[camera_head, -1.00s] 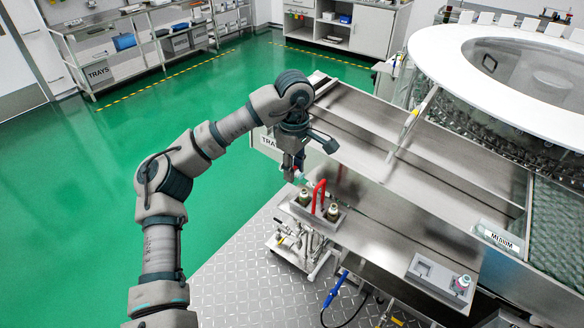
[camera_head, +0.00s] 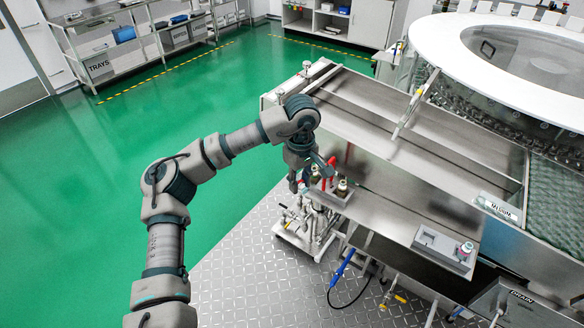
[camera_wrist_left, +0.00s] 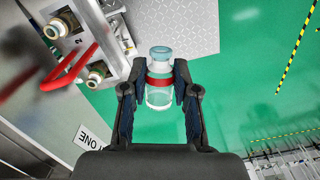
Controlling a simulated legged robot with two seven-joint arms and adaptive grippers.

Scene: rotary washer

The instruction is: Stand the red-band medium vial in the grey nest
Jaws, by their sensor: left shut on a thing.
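The red-band vial (camera_wrist_left: 160,88) is clear glass with a pale blue cap. My left gripper (camera_wrist_left: 160,92) is shut on it, one finger on each side, as the left wrist view shows. In the head view the left gripper (camera_head: 297,180) hangs just left of a small rack, and the vial cannot be made out there. A grey block with a square recess (camera_head: 436,242), which looks like the nest, sits on the steel bench at the lower right. A vial with a pale cap (camera_head: 466,250) stands at its right end. My right gripper is out of view.
The small metal rack (camera_wrist_left: 110,48) beside the gripper holds two brown vials and has a red handle (camera_wrist_left: 72,68). The steel bench (camera_head: 385,205) is bare between rack and grey block. A rotary machine with a white ring (camera_head: 450,50) stands behind. A blue-handled tool (camera_head: 342,268) hangs in front.

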